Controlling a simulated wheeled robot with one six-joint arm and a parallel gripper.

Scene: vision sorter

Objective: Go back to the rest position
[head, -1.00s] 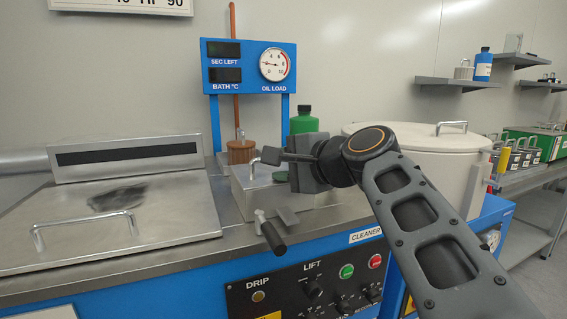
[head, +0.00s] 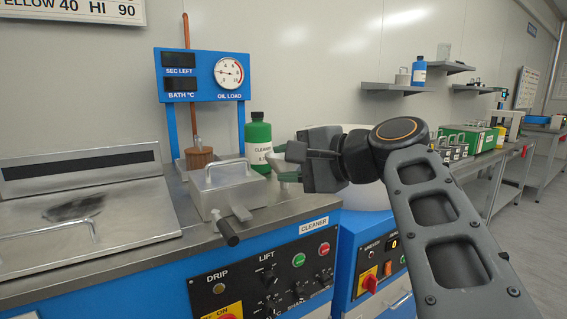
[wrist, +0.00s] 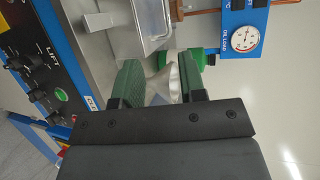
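My gripper (head: 288,163) is raised at the right of the blue cleaner station, beside the green cleaner bottle (head: 258,140). In the wrist view my gripper (wrist: 158,72) shows its two green fingers apart, with no object held between them. The bottle (wrist: 203,57) shows behind the fingers in that view. My forearm runs from the gripper down to the lower right of the head view.
A steel box with a handle (head: 228,190) sits on the counter left of my gripper. A gauge panel (head: 205,76) stands behind it. A pale round vessel is partly hidden behind my arm. Floor (head: 505,232) at right is clear.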

